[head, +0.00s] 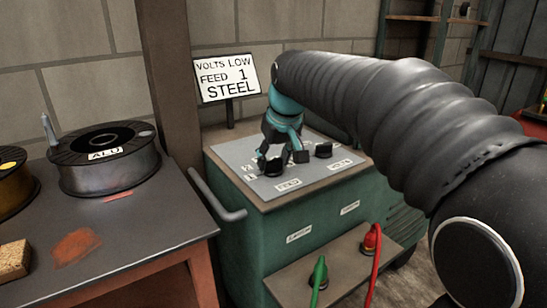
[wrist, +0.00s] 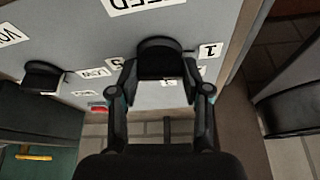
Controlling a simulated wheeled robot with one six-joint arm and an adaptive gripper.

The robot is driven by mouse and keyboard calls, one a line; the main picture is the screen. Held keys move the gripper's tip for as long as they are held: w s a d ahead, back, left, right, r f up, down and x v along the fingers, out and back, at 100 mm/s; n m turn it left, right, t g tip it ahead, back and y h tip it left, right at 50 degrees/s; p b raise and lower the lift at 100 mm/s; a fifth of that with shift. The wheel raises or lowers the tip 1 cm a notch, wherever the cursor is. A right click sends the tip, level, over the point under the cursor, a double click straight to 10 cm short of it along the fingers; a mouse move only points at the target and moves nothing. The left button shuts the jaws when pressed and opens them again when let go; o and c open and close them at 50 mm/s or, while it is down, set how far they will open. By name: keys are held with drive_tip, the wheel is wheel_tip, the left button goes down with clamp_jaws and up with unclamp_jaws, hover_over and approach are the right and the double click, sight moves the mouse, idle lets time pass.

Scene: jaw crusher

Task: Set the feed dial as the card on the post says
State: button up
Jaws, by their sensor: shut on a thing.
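The card (head: 226,79) stands on a thin post behind the machine and reads "VOLTS LOW, FEED 1, STEEL". The feed dial (head: 272,167) is a black knob at the left of the grey panel (head: 250,154), above the FEED label. My gripper (head: 285,156) reaches down over it. In the wrist view the feed dial (wrist: 162,50) sits between my two fingers (wrist: 160,72), which are shut on it. A "1" label (wrist: 209,50) is right of the dial there and a "5" left of it.
A second black dial (head: 323,150) is to the right, by the VOLTS label. Red (head: 371,240) and green (head: 319,273) plugs with cables stand on the green machine's front ledge. A bench at left holds an ALU spool (head: 106,160). A bent handle (head: 222,211) juts from the machine's left side.

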drive_tip(key=o, duration=1.2)
drive_tip(key=shift+c, duration=0.2)
drive_tip(key=v, duration=1.2)
drive_tip(key=s+d+f+m, duration=0.1)
drive_tip(key=s+d+f, duration=0.3)
drive_tip(key=s+f, duration=0.3)
drive_tip(key=s+d+f+m+t+h, duration=0.1)
drive_tip(key=s+d+f+m, duration=0.1)
drive_tip(key=s+d+f, duration=0.3)
drive_tip(key=s+d+f+m+h, duration=0.1)
drive_tip(key=s+d+f, duration=0.4)
drive_tip(key=s+f, duration=0.5)
drive_tip(key=shift+s+f+m, duration=0.15)
drive_tip(key=shift+s+m, duration=0.35)
drive_tip(key=shift+s, duration=0.15)
